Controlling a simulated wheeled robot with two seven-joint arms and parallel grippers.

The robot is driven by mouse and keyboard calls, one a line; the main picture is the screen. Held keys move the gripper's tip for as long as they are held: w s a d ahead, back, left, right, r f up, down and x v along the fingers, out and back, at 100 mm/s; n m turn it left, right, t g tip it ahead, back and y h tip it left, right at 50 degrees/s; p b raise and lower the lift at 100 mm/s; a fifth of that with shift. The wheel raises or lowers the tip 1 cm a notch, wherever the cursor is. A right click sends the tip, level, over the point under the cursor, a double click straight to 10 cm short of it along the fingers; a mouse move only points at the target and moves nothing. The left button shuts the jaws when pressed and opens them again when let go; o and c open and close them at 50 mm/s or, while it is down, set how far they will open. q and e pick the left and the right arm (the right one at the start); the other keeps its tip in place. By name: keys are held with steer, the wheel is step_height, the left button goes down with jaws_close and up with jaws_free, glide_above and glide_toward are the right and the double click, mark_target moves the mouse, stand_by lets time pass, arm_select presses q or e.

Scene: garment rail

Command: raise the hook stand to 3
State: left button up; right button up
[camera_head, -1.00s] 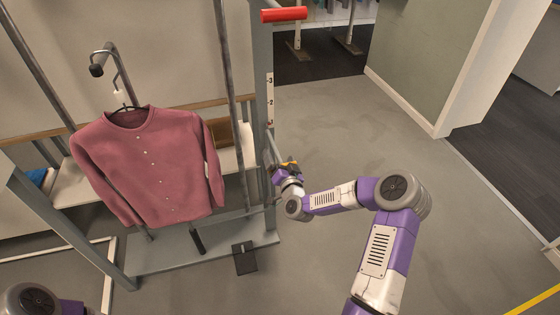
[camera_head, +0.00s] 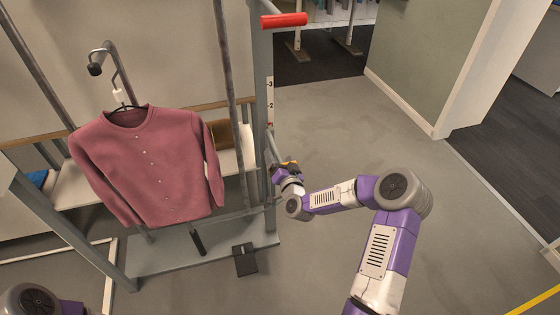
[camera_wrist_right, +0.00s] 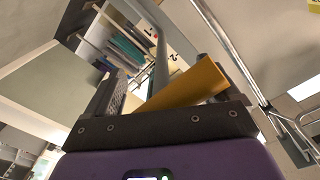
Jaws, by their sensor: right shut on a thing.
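The hook stand is a grey bent arm with a black-tipped hook (camera_head: 104,58). A dusty-red cardigan (camera_head: 152,165) hangs from it on a black hanger. A white scale strip (camera_head: 270,100) on the right grey post reads 3 above 2. My right gripper (camera_head: 284,168) is beside the lower part of that post. In the right wrist view its jaws are shut on a yellow-orange bar (camera_wrist_right: 190,87), with the grey post and the scale's 1 and 2 behind. My left gripper is out of view.
A red handle (camera_head: 284,20) sticks out at the top of the post. A black foot plate (camera_head: 245,259) lies at the base. A shelf with a brown box (camera_head: 222,133) stands behind the cardigan. The floor to the right is open, bounded by a green wall (camera_head: 430,60).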

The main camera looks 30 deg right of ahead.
step_height(320, 180, up, 17)
steer(key=p, duration=0.6)
steer(key=shift+p, duration=0.35)
steer(key=shift+d+r, duration=0.1)
steer(key=shift+r, duration=0.1)
steer(key=o, duration=1.3)
steer(key=shift+w, duration=0.1)
steer(key=shift+c, duration=0.2)
steer(key=v, duration=0.7)
steer(key=shift+s+a+f, duration=0.25)
steer(key=shift+s+f, duration=0.05)
steer(key=shift+f, duration=0.1)
